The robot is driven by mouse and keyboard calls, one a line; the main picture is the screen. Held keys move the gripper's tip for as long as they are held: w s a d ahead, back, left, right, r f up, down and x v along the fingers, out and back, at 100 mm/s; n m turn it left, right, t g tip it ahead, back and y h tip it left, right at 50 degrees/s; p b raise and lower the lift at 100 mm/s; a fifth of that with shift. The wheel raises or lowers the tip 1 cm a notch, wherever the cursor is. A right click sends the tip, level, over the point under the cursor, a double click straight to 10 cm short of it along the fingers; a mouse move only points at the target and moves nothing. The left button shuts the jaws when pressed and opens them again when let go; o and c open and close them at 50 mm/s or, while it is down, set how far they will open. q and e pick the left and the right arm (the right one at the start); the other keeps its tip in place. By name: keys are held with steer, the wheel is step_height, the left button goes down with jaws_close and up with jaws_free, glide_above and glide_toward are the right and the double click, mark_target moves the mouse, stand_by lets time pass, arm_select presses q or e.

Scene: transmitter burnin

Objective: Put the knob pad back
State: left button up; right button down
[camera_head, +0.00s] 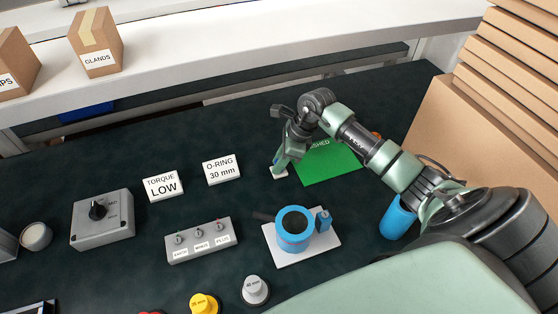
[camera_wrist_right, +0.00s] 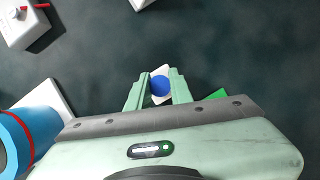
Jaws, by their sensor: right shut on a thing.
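My right gripper (camera_head: 281,163) reaches down at the left edge of the green mat (camera_head: 335,163). A small white pad (camera_head: 279,174) shows just under its fingertips. In the right wrist view the fingers of my right gripper (camera_wrist_right: 160,90) are closed on both sides of a round blue knob (camera_wrist_right: 160,86). The white pad (camera_wrist_right: 163,71) shows around the blue knob, and I take the two together as the knob pad. Whether the pad touches the table I cannot tell. My left gripper is in neither view.
A blue ring-shaped part (camera_head: 294,232) stands on a white plate (camera_head: 331,253) in front. A grey box with several switches (camera_head: 200,241), a TORQUE LOW sign (camera_head: 163,186) and an O-RING sign (camera_head: 222,169) stand left. A blue cylinder (camera_head: 397,218) is under my right arm.

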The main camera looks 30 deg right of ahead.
steer(key=shift+f+b, duration=0.2)
steer(key=shift+b, duration=0.1)
steer(key=c, duration=1.3)
jaws_free()
steer(key=shift+r, duration=0.1)
steer(key=shift+o, duration=0.2)
steer(key=shift+r, duration=0.1)
steer(key=shift+r+p, duration=0.2)
steer(key=shift+p, duration=0.1)
steer(key=b+v, duration=0.1)
steer(key=v, duration=1.1)
steer(key=shift+b, duration=0.3)
steer(key=shift+w+f, duration=0.1)
